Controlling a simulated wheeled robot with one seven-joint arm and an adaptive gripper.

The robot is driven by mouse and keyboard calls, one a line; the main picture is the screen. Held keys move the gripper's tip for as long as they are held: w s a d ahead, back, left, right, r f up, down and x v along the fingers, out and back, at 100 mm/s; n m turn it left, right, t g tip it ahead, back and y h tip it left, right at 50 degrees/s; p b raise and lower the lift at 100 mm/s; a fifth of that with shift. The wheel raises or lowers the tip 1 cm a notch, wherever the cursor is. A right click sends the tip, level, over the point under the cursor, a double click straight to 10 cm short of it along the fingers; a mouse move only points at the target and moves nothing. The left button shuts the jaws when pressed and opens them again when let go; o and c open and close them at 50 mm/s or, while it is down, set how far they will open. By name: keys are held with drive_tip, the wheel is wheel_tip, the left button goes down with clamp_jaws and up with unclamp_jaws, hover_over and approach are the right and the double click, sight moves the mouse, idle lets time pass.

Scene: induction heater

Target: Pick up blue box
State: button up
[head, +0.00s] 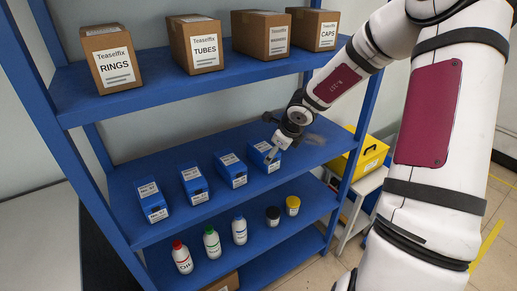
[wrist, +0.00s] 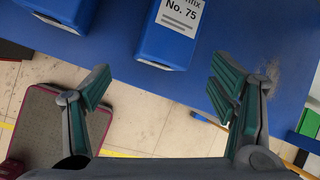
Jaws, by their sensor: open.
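Several blue boxes with white labels stand in a row on the middle shelf in the head view. The right-most blue box (head: 257,158) is beside my gripper (head: 275,150), which partly covers it. In the wrist view my gripper (wrist: 158,82) is open and empty, with its two fingers wide apart. A blue box labelled "No. 75" (wrist: 155,43) lies just ahead, roughly centred in the gap, its near edge close to the fingertip level. I cannot tell its height relative to the fingers. Part of another blue box (wrist: 72,10) shows at the upper left.
The blue shelf unit (head: 215,211) has cardboard boxes (head: 194,42) above the arm's level and bottles (head: 212,242) with two small jars on the lower shelf. A blue upright (head: 365,115) stands right of my gripper. A yellow case (head: 366,158) sits beyond it.

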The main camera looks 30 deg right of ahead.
sight(266, 148)
drive_tip(key=s+d+f+m+g+y+p, duration=0.1)
drive_tip(key=s+d+f+m, duration=0.15)
drive_tip(key=s+m, duration=0.2)
drive_tip(key=shift+g, duration=0.3)
drive_tip(key=w, duration=0.3)
drive_tip(key=w+a, duration=0.1)
drive_tip(key=w, duration=0.3)
drive_tip(key=w+f+b, duration=0.1)
drive_tip(key=w, duration=0.3)
drive_tip(key=shift+w+a, duration=0.25)
drive_tip(key=shift+a, duration=0.15)
drive_tip(key=shift+x, duration=2.45)
drive_tip(key=shift+w, duration=0.1)
drive_tip(key=shift+c, duration=0.6)
drive_tip(key=c, duration=1.6)
drive_tip(key=shift+o, duration=0.2)
drive_tip(key=shift+r, duration=0.1)
